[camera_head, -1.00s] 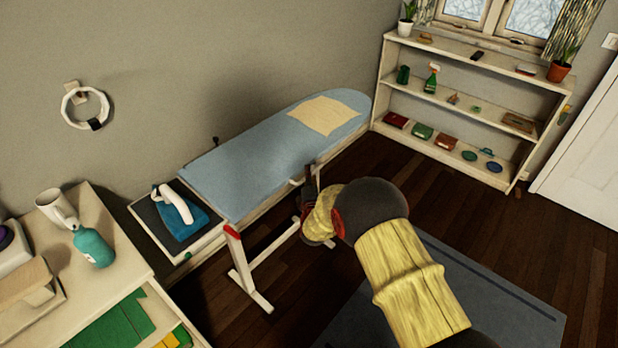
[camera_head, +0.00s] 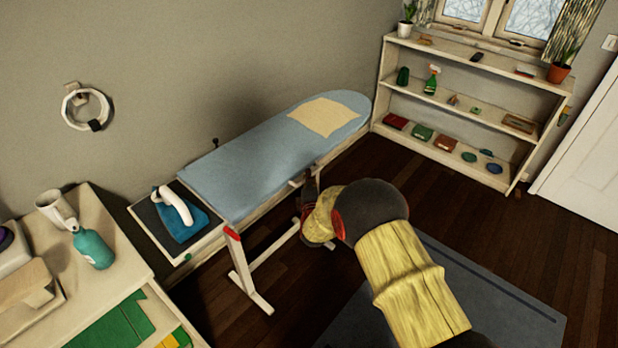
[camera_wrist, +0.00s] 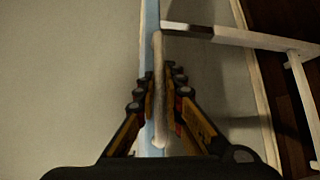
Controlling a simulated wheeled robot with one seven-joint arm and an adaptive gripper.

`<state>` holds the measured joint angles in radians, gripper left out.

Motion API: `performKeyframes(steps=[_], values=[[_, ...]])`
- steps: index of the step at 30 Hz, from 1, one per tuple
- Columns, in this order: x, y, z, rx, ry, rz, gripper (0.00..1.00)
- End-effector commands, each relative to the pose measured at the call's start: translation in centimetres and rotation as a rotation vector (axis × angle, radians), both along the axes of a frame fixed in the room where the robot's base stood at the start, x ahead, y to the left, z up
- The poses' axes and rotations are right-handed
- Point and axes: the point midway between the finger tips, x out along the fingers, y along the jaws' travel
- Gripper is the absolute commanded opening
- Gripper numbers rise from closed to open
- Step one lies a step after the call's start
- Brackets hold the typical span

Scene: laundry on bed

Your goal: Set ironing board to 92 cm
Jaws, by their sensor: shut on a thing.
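The ironing board (camera_head: 245,155) has a light blue cover and stands along the wall on pale legs (camera_head: 252,272) with a red-tipped end. It also shows edge-on as a blue strip in the wrist view (camera_wrist: 151,40). A slim pale handle or bar (camera_wrist: 158,85) runs along the board's near edge. My gripper (camera_head: 310,180) is at the near long side of the board, by its underside. In the wrist view my gripper (camera_wrist: 159,76) has its fingers on both sides of the bar and is shut on it. The exact contact is hard to see.
A white iron (camera_head: 178,208) rests on the board's left end; a cream cloth (camera_head: 324,116) lies at the far end. A dresser (camera_head: 120,235) with a teal bottle (camera_head: 93,250) stands at left, shelves (camera_head: 490,110) at back right.

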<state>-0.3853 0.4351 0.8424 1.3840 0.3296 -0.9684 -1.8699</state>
Motion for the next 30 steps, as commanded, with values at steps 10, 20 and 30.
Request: performKeyframes(steps=[10, 20, 30], values=[[-0.1, 0.0, -0.1, -0.002, 0.002, 0.000, 0.00], [0.1, 0.0, 3.8, 0.001, -0.005, 0.000, 0.00], [0.1, 0.1, 9.0, 0.001, -0.010, 0.000, 0.00]])
